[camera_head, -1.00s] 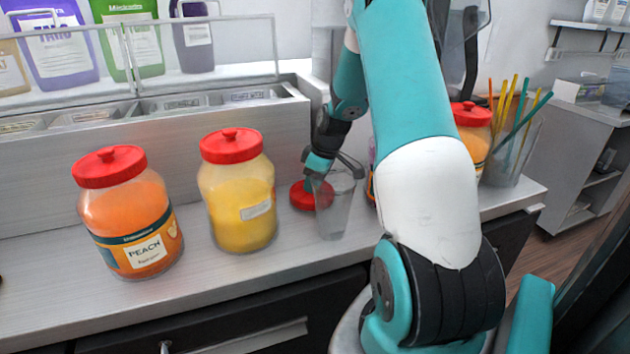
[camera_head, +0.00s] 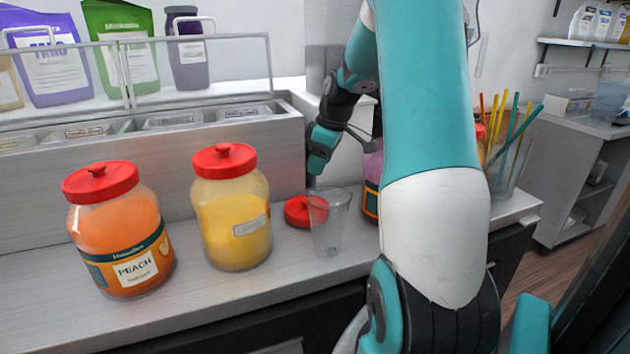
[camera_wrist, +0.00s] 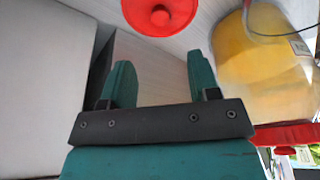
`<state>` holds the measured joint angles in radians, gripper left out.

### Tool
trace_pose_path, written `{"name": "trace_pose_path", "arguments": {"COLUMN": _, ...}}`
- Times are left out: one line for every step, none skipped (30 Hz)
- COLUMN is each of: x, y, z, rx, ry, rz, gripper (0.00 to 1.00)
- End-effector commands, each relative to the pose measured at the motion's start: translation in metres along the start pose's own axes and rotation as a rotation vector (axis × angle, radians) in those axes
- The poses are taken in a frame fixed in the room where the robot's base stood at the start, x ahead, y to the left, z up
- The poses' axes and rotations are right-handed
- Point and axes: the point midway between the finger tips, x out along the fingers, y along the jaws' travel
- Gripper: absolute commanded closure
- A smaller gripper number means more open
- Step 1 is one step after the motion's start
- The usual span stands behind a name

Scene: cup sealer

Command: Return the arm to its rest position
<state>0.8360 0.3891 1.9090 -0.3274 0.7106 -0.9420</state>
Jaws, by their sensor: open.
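My gripper (camera_wrist: 162,85) is open, with nothing between its two teal fingers in the wrist view. In the head view my gripper (camera_head: 313,172) hangs just above the counter, behind the clear cup and above a loose red lid. The red lid (camera_head: 297,211) lies on the counter and also shows at the top of the wrist view (camera_wrist: 155,12). The clear cup (camera_head: 328,228) stands upright and empty in front of the lid, apart from my gripper. My arm covers part of the counter's right side.
A peach jar (camera_head: 122,235) and a yellow jar (camera_head: 232,212) with red lids stand left on the counter (camera_head: 215,308). A purplish jar (camera_head: 373,182) is partly hidden by my arm. A straw holder (camera_head: 507,168) stands at the right. Bags and a bottle (camera_head: 187,52) stand at the back.

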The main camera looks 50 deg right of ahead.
Motion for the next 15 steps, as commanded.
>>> {"name": "trace_pose_path", "arguments": {"x": -0.0053, "y": 0.0004, "z": 0.0002, "rx": 0.001, "ry": 0.001, "rz": 0.002, "gripper": 0.44}}
{"name": "trace_pose_path", "arguments": {"x": -0.0076, "y": 0.0002, "z": 0.0003, "rx": 0.001, "ry": 0.0, "rz": 0.001, "gripper": 0.44}}
{"name": "trace_pose_path", "arguments": {"x": -0.0103, "y": 0.0001, "z": 0.0003, "rx": 0.0, "ry": 0.0, "rz": 0.001, "gripper": 0.44}}
{"name": "trace_pose_path", "arguments": {"x": -0.0118, "y": 0.0001, "z": 0.0002, "rx": 0.0, "ry": 0.0, "rz": 0.001, "gripper": 0.44}}
{"name": "trace_pose_path", "arguments": {"x": -0.0129, "y": 0.0001, "z": 0.0002, "rx": 0.0, "ry": 0.001, "rz": 0.001, "gripper": 0.44}}
{"name": "trace_pose_path", "arguments": {"x": -0.0138, "y": 0.0001, "z": 0.0001, "rx": 0.0, "ry": 0.0, "rz": 0.001, "gripper": 0.44}}
{"name": "trace_pose_path", "arguments": {"x": -0.0141, "y": 0.0, "z": 0.0001, "rx": 0.0, "ry": 0.0, "rz": 0.001, "gripper": 0.44}}
{"name": "trace_pose_path", "arguments": {"x": -0.0142, "y": 0.0, "z": 0.0001, "rx": 0.0, "ry": 0.0, "rz": 0.0, "gripper": 0.44}}
{"name": "trace_pose_path", "arguments": {"x": -0.0142, "y": 0.0, "z": 0.0001, "rx": 0.0, "ry": 0.0, "rz": 0.0, "gripper": 0.44}}
{"name": "trace_pose_path", "arguments": {"x": -0.0141, "y": -0.0001, "z": 0.0001, "rx": 0.0, "ry": 0.0, "rz": 0.0, "gripper": 0.44}}
{"name": "trace_pose_path", "arguments": {"x": -0.014, "y": 0.0, "z": 0.0001, "rx": 0.0, "ry": 0.0, "rz": 0.0, "gripper": 0.44}}
{"name": "trace_pose_path", "arguments": {"x": -0.014, "y": -0.0001, "z": 0.0001, "rx": 0.0, "ry": 0.0, "rz": 0.0, "gripper": 0.44}}
{"name": "trace_pose_path", "arguments": {"x": -0.0139, "y": 0.0, "z": 0.0001, "rx": 0.0, "ry": 0.0, "rz": 0.0, "gripper": 0.44}}
{"name": "trace_pose_path", "arguments": {"x": -0.0138, "y": -0.0001, "z": 0.0001, "rx": 0.0, "ry": 0.0, "rz": 0.0, "gripper": 0.44}}
{"name": "trace_pose_path", "arguments": {"x": -0.0138, "y": -0.0001, "z": 0.0001, "rx": 0.0, "ry": 0.0, "rz": 0.0, "gripper": 0.44}}
